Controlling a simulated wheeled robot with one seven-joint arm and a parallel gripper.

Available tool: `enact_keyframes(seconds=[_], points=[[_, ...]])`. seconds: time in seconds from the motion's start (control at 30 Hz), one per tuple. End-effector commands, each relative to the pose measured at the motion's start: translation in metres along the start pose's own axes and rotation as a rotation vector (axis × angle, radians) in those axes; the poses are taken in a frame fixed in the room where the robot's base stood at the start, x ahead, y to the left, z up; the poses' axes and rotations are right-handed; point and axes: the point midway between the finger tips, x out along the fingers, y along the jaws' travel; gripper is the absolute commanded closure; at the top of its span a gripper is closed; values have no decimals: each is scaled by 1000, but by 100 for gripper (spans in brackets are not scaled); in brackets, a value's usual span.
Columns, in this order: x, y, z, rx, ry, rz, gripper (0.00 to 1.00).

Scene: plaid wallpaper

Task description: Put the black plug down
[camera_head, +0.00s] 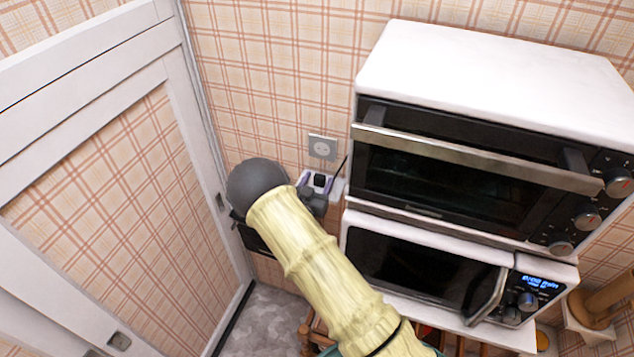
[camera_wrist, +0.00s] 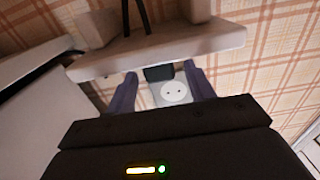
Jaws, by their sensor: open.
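The black plug (camera_head: 319,180) is a small dark block near the wall, between the two purplish fingers of my gripper (camera_head: 316,184). In the wrist view the black plug (camera_wrist: 158,73) shows between the open fingers of my gripper (camera_wrist: 161,82), with visible gaps on both sides. It lies close to a pale socket plate with a round white face (camera_wrist: 174,92). I cannot tell whether the plug touches the plate or what bears it. In the head view my arm partly hides the area around the gripper.
A wall socket (camera_head: 322,148) sits just above the gripper. A white oven (camera_head: 480,70) stands on a microwave (camera_head: 420,267) close to the right. A panelled door (camera_head: 120,180) is close on the left. A pale ledge with dark cables (camera_wrist: 165,50) crosses the wrist view.

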Motion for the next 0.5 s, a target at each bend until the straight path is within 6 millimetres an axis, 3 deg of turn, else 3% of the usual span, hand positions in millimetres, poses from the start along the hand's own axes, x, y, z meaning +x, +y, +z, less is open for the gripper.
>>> enact_keyframes(seconds=[0.5], points=[[-92,-1,4,0,-1,-3,46]])
